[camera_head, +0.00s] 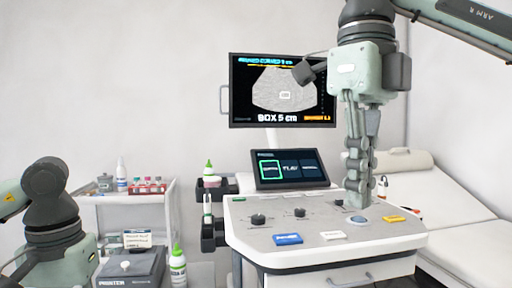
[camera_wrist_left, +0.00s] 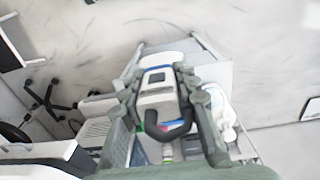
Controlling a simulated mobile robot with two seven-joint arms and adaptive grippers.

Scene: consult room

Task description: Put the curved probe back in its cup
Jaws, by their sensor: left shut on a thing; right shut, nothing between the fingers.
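In the left wrist view, my left gripper (camera_wrist_left: 165,100) is shut on a white probe (camera_wrist_left: 158,87) with a small dark panel, a blue band and a black cable loop; I take it to be the curved probe. Its far end is pale and rounded. In the head view only my left arm shows at lower left; its gripper and the probe are out of frame. Dark cups (camera_head: 213,228) sit on the console's left side; green-capped bottles (camera_head: 208,171) stand at them. My right gripper (camera_head: 357,198) is shut and empty, pointing down over the console panel.
The console (camera_head: 375,236) has knobs and coloured labels. A monitor (camera_head: 240,92) and a tablet screen (camera_head: 288,168) stand behind it. A couch (camera_head: 450,215) is at right.

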